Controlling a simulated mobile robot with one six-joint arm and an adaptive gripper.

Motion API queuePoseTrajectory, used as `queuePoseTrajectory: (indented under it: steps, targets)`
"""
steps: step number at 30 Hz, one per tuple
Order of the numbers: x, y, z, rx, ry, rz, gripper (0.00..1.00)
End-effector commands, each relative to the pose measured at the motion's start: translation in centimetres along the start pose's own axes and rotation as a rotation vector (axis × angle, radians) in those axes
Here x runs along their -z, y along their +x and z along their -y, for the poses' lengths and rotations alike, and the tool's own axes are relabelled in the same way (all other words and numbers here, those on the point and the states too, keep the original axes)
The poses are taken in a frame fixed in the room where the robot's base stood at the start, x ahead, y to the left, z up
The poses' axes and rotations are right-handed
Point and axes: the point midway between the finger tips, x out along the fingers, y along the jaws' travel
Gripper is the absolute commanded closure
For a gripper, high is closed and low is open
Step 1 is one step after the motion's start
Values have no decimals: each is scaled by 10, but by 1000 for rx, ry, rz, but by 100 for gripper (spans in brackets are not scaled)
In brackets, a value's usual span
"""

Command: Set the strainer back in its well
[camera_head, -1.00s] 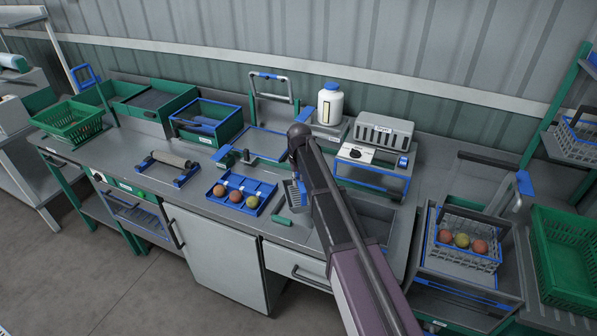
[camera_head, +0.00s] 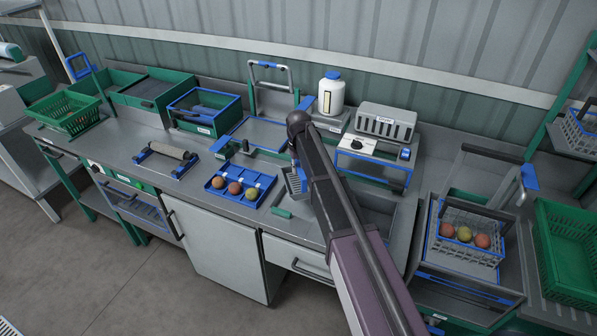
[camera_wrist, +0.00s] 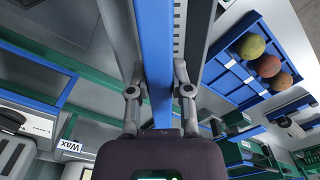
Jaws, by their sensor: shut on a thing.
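The strainer is a grey slotted piece with blue edging (camera_head: 293,182), partly hidden behind my arm in the head view. In the wrist view its blue bar (camera_wrist: 155,45) runs between my gripper's fingers (camera_wrist: 159,92), with a grey slotted side to the right. My gripper is shut on that bar; in the head view my arm hides it. A grey sunken basin (camera_head: 378,213) in the bench, right of my arm, looks like the well. Part of it is hidden by my arm. I cannot tell the strainer's height above the bench.
Behind stand a white bottle (camera_head: 331,95) and a grey slotted unit (camera_head: 385,122). Bare bench lies around the roller (camera_head: 168,152).

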Motion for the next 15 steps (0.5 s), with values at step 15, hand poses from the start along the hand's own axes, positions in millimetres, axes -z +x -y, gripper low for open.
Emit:
queuePoseTrajectory:
  steps: [15]
  targets:
    - [0, 10, 0, 3, -532, -2, 100]
